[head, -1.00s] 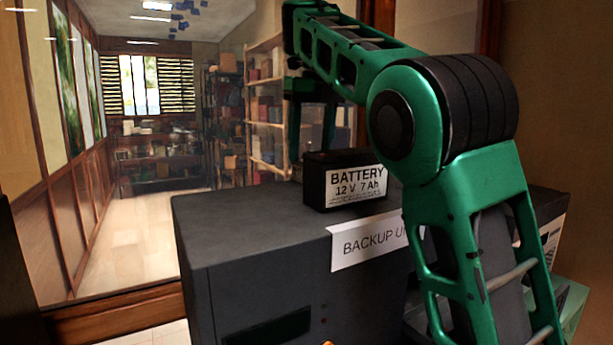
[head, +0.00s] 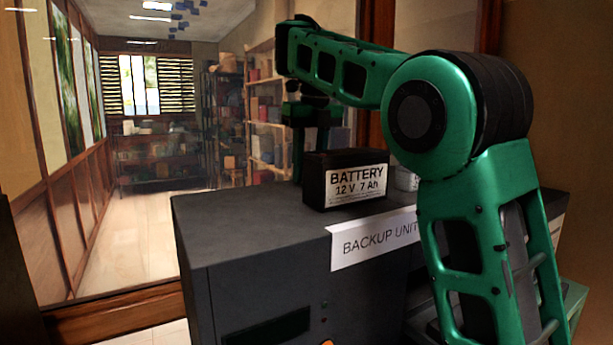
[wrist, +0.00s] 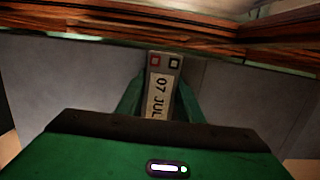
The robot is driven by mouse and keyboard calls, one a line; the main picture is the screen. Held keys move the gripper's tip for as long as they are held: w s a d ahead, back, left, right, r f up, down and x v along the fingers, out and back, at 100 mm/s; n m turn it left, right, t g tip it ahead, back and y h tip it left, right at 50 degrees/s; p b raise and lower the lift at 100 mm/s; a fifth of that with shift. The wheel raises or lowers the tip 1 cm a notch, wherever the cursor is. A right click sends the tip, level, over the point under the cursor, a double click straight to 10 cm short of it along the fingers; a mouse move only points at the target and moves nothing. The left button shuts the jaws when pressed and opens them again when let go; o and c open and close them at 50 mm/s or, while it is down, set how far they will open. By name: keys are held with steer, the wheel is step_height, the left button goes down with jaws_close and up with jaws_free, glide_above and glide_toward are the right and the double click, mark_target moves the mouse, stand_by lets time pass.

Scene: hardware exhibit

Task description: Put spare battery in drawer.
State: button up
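The black battery (head: 315,183), with a white label reading "BATTERY 12 V 7 Ah", stands upright on the grey backup unit (head: 235,215). My gripper (head: 310,165) points down behind the battery's left end in the head view; the battery hides part of it. In the wrist view, a narrow light top with red and dark squares and "07 JUL" (wrist: 163,85) lies between my two green fingers. They are close along both its sides; whether they press on it I cannot tell. I cannot tell for sure that it is the same battery. No drawer is clearly visible.
A white "BACKUP UNIT" sign (head: 375,240) is on the unit's front. A wooden sill (wrist: 140,28) runs along the far side. The unit's left top is clear.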

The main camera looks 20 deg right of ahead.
jaws_close()
steer(key=shift+r, duration=0.2)
